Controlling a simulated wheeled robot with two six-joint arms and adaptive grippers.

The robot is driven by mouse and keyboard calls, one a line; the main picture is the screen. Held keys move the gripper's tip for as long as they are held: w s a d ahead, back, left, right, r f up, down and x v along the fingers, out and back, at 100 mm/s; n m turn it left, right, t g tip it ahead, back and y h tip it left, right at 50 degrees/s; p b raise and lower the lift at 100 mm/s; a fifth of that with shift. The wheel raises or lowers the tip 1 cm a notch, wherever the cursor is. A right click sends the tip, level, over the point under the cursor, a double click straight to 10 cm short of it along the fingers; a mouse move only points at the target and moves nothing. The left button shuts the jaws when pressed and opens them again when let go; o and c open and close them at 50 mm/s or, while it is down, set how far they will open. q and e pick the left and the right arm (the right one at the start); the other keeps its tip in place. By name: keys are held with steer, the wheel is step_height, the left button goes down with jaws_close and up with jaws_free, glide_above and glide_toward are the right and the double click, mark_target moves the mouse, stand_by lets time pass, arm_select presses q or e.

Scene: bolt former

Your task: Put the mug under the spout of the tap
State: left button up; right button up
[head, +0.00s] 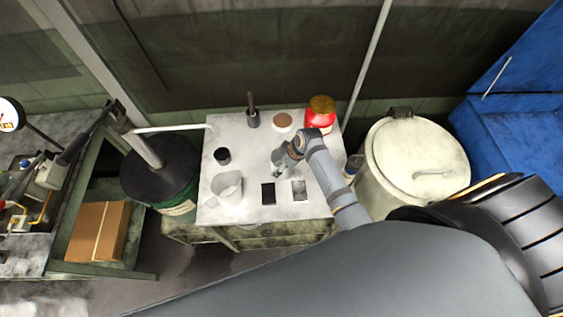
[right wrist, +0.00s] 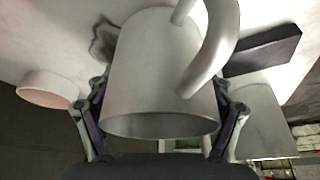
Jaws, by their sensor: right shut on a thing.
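A small pale grey mug (head: 278,156) is at the middle of the white table, largely covered by my right gripper (head: 288,153). In the right wrist view the mug (right wrist: 158,75) fills the middle, with its handle on the right. The right gripper's fingers (right wrist: 158,118) are shut on its sides. I cannot tell whether its base touches the table. The tap's white spout (head: 175,128) reaches right from a post on a black-topped drum (head: 160,170), and its end is over the table's left edge. My left gripper is not in view.
On the table (head: 245,150) stand a jug (head: 227,187), a dark cup (head: 222,156), a brush pot (head: 253,119), a brown-topped jar (head: 282,122) and a red jar (head: 318,118). A black box (head: 268,193) and a pale box (head: 299,190) are near its front.

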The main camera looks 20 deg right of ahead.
steer(key=shift+f, duration=0.15)
steer(key=o, duration=1.2)
